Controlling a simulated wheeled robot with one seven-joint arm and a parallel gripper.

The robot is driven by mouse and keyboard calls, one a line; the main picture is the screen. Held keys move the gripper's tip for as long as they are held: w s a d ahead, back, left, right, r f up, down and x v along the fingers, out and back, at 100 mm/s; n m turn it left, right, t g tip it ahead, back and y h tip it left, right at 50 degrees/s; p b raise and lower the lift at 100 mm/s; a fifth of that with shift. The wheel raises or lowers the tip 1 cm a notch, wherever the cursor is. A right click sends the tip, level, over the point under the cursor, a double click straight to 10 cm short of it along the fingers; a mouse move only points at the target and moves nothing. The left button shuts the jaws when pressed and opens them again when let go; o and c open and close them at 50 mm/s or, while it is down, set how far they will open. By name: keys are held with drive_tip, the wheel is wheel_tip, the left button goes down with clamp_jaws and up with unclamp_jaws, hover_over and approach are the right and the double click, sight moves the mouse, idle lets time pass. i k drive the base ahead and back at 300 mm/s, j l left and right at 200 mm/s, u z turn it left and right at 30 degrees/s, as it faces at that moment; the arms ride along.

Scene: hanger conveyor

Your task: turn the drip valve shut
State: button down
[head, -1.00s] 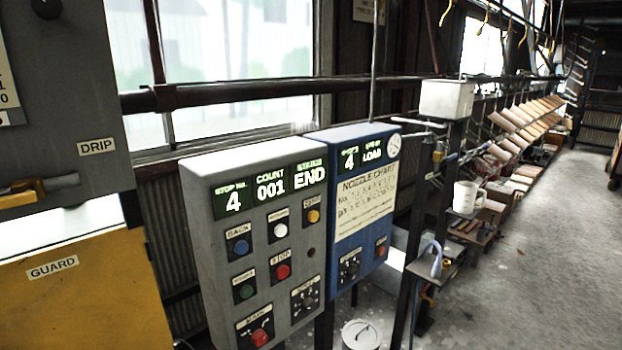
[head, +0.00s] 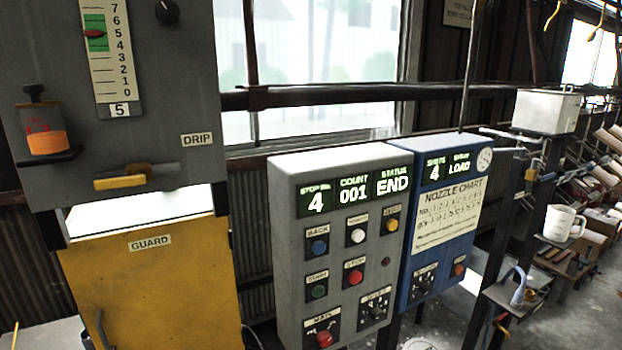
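The drip valve has a yellow lever (head: 120,182) and a grey body (head: 150,169), low on the grey panel (head: 165,90) at the left of the head view. A DRIP label (head: 197,139) is above and right of it. The lever lies roughly level, alongside the grey body. I cannot tell from this view whether the valve is open or shut. My gripper is not in view.
A yellow guard (head: 165,285) stands below the valve. A small orange-filled cup (head: 47,143) and a level scale (head: 105,50) are on the panel above. A grey control box (head: 283,230) and a blue box (head: 408,270) stand to the right.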

sight(139, 179)
drive_tip(key=u, duration=1.55)
